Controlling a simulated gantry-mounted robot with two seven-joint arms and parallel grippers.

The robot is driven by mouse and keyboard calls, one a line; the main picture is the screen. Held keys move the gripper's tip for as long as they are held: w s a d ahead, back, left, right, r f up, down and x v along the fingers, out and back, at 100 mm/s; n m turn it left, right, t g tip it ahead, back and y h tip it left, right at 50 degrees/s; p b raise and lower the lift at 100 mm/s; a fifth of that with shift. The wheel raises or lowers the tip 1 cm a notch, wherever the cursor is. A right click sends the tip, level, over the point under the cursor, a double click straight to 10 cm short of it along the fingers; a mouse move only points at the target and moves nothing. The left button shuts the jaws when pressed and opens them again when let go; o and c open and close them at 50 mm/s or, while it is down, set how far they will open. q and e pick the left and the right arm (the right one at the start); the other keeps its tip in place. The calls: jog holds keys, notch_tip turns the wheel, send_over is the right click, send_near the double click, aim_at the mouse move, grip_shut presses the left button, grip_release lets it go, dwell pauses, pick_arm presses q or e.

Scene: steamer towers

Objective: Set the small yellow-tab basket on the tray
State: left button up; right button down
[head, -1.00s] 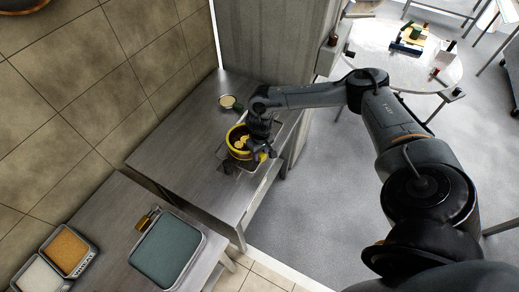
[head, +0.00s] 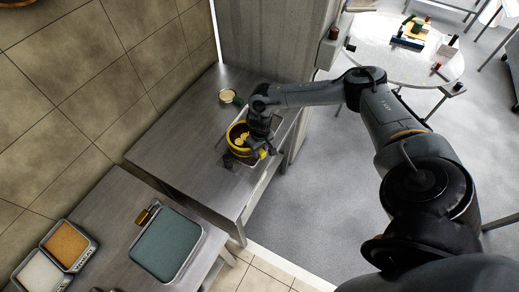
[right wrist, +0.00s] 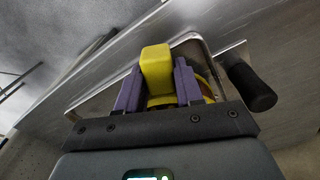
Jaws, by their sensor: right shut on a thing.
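The small yellow-tab basket (head: 238,137) is round with a yellow rim and holds pale round pieces. My right gripper (head: 262,147) is at its right side. In the right wrist view the purple fingers of my right gripper (right wrist: 157,90) are shut on the basket's yellow tab (right wrist: 157,62). The metal tray (head: 287,124) lies on the steel table around and under the basket; its rim shows in the right wrist view (right wrist: 196,40). I cannot tell whether the basket touches the tray. My left gripper is not in view.
A small pale-topped dish (head: 229,96) stands on the steel table (head: 185,150) behind the basket. A nearer table holds a green-surfaced tray (head: 167,246), an orange-filled tray (head: 68,246) and a white-filled tray (head: 40,272). A wall edge rises beyond the tray.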

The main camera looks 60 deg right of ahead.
jog(key=shift+f, duration=0.45)
jog(key=c, duration=0.6)
grip_release()
jog(key=shift+c, duration=0.2)
notch_tip(320, 180, up, 11)
jog(key=shift+s+f+p, duration=0.1)
jog(key=shift+s+p, duration=0.05)
jog(key=shift+p, duration=0.2)
